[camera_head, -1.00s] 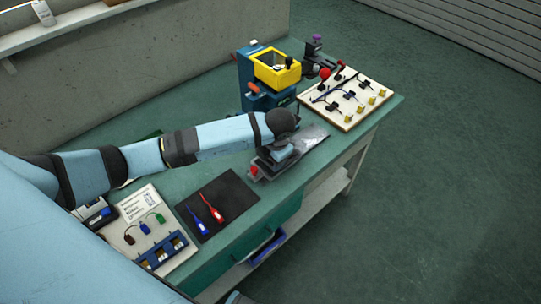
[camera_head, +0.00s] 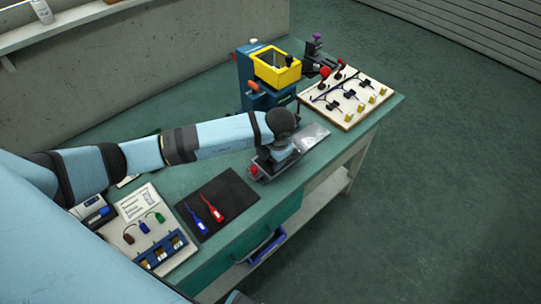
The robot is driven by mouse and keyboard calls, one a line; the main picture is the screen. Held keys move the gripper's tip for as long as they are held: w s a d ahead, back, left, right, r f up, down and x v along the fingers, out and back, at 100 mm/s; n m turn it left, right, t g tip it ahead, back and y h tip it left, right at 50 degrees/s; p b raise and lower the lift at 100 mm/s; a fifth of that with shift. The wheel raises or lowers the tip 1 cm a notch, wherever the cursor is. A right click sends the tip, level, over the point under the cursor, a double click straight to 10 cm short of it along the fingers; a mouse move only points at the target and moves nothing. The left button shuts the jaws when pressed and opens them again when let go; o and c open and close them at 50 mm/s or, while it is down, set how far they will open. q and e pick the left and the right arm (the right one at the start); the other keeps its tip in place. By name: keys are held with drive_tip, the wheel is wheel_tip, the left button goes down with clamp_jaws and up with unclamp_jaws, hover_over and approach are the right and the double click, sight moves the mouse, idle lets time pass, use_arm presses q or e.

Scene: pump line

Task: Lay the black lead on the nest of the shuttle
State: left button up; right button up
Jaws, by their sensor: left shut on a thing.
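The shuttle (camera_head: 258,171) is a dark grey fixture with a red knob on its left end, near the front edge of the green bench. My left gripper (camera_head: 272,164) is low over it, pointing down and shut. My wrist and hand cover its fingertips, the nest and most of what it holds. The black lead cannot be made out clearly; what shows under the hand is dark, and I cannot tell whether it touches the nest. My right gripper is out of view.
A metal plate (camera_head: 313,136) lies right of the hand. Behind stands a blue press with a yellow box (camera_head: 278,68). A board with black leads (camera_head: 371,88) is at right. A black mat (camera_head: 231,190) with two tools and a white board (camera_head: 131,239) with coloured leads lie left.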

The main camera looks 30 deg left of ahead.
use_arm(q)
drive_tip(key=shift+s+f, duration=0.1)
drive_tip(key=shift+f, duration=0.25)
idle(0.3)
